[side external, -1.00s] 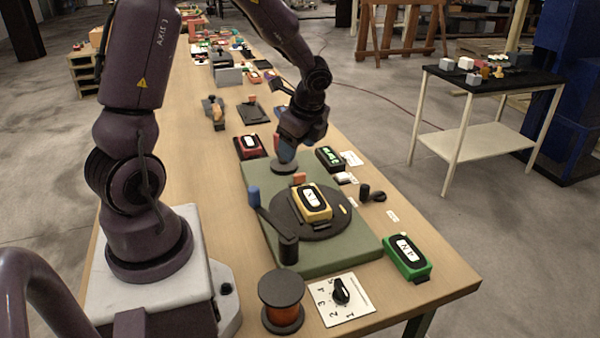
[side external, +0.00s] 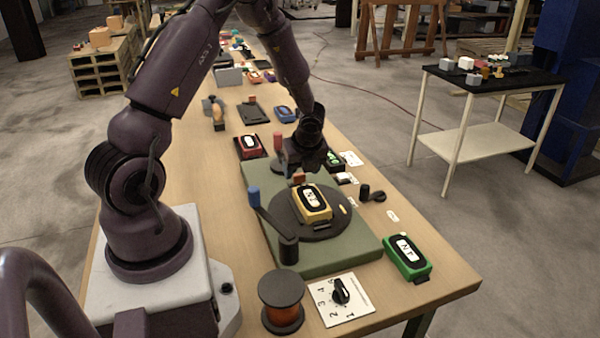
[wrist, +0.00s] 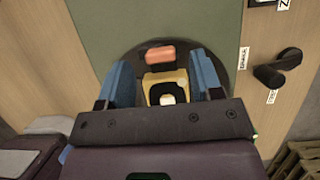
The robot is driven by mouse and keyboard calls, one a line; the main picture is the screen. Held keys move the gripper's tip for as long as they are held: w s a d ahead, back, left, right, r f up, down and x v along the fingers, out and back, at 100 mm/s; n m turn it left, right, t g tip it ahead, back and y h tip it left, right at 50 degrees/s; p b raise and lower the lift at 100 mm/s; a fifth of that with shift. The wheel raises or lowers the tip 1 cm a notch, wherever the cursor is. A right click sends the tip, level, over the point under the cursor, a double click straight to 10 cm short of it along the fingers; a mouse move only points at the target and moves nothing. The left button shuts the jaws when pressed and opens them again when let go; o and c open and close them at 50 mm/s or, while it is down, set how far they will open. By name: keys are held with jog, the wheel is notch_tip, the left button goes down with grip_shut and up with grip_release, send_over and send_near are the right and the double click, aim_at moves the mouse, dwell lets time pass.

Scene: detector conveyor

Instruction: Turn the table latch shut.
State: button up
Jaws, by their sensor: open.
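No part is marked as the latch; a small black lever (side external: 367,192) with a round knob lies on the table right of the green board, and I cannot tell its setting. It shows in the wrist view (wrist: 275,70) between small labels, one seeming to read BRAKE. My gripper (side external: 308,170) is above the back of the dark turntable (side external: 325,229), its tips hard to see there. In the wrist view its blue fingers (wrist: 162,75) are spread and empty. An orange block (wrist: 160,54) and the yellow device (wrist: 180,76) on the turntable show between them.
A blue-handled arm (side external: 273,225) stands at the turntable's left on the green board (side external: 262,201). A green device (side external: 407,257), a dial plate (side external: 343,299) and a copper-coloured spool (side external: 283,302) are at the front.

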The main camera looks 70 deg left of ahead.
jog(key=shift+x, duration=1.05)
jog(key=c, duration=0.9)
jog(key=shift+c, duration=0.2)
